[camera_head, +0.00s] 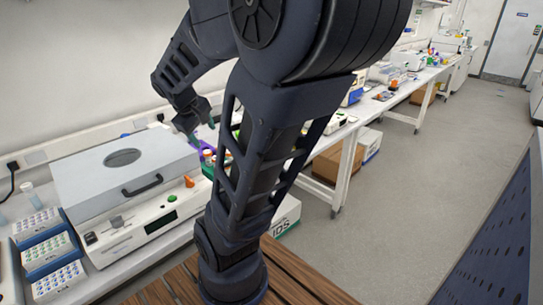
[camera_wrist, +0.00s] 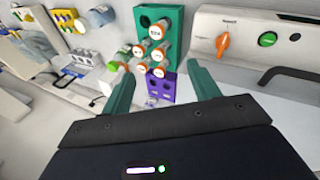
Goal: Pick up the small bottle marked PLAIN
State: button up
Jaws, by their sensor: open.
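My gripper (camera_wrist: 160,85) is open, with its two green fingers apart and nothing between them that it grips. In the head view my gripper (camera_head: 203,132) hangs over the bench beside a purple rack (camera_head: 206,147). In the wrist view the purple rack (camera_wrist: 164,89) lies between and beyond the fingertips, with a small clear object (camera_wrist: 152,100) at its near left. Behind it, several small bottles with orange and white tops (camera_wrist: 157,53) stand at a green rack (camera_wrist: 146,19). Their markings are too small to read, so I cannot tell which is marked PLAIN.
A grey lidded instrument (camera_head: 125,170) stands left of my gripper; its orange knob (camera_wrist: 223,43) is close to the right finger. Blue vial racks (camera_head: 42,250) sit at the far left. Other coloured items (camera_wrist: 65,20) lie left of the green rack.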

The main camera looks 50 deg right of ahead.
jog(key=d+f+n+g+h, duration=0.1)
jog(key=d+f+n+h, duration=0.1)
jog(key=d, duration=0.8)
jog(key=w+d+f+n+g+h, duration=0.1)
jog(key=d+f+n+h, duration=0.2)
jog(key=d+n, duration=0.4)
jog(key=w+d+f+n+g+h, duration=0.1)
jog(key=d+f+n+h, duration=0.2)
jog(key=d, duration=1.1)
jog(key=shift+f+n+g+h, duration=0.15)
jog(key=shift+n+g+h, duration=0.15)
jog(key=shift+n, duration=0.5)
jog(key=shift+w+d+f+n, duration=0.1)
jog(key=shift+d+f+n, duration=0.25)
jog(key=shift+f+n, duration=0.05)
jog(key=shift+f, duration=2.1)
notch_tip(320, 180, down, 3)
jog(key=shift+r, duration=0.1)
jog(key=x, duration=0.3)
jog(key=shift+r, duration=0.1)
